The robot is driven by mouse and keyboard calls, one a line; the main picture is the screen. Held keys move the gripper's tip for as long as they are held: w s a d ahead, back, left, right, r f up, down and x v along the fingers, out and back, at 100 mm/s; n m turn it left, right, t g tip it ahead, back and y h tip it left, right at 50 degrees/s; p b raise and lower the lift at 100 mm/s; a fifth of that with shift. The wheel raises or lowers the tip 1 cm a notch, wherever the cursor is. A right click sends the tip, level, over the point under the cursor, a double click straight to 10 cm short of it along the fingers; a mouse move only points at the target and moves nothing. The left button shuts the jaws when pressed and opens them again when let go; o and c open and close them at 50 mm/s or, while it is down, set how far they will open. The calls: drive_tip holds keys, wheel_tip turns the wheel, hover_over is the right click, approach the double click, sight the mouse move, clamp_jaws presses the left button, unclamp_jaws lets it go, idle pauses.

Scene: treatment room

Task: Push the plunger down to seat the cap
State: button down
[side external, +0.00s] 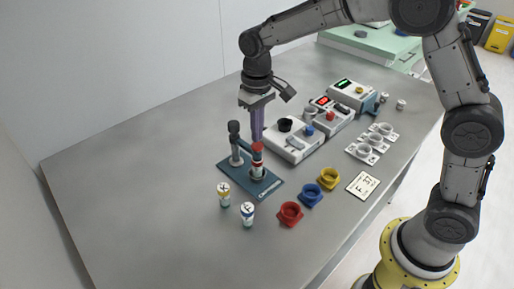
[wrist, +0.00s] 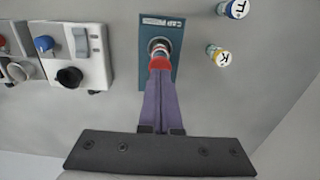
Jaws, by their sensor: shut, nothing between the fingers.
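The cap press has a blue base plate (side external: 270,186), an upright post with a dark top (side external: 234,128), and a plunger with a red knob (side external: 258,147) on an arm. Below the knob is a red-and-white part over the base; the cap itself cannot be made out. My gripper (side external: 257,138) points down with its purple fingers shut and empty, tips right by the red knob, slightly behind or above it. In the wrist view my gripper (wrist: 160,72) meets the red knob (wrist: 160,62) in line, over the base plate (wrist: 147,23); whether they touch is unclear.
Two vials, one yellow-marked (side external: 223,194) and one blue-marked (side external: 247,213), stand before the press. Red (side external: 290,214), blue (side external: 311,195) and yellow (side external: 328,178) holders and a card (side external: 362,185) lie to the right. A white device (side external: 295,142) stands behind. The table's left is clear.

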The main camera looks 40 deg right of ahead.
sight(257, 145)
drive_tip(key=shift+f, duration=1.3)
idle(0.5)
wheel_tip(257, 145, up, 8)
drive_tip(key=shift+r, duration=0.2)
idle(0.9)
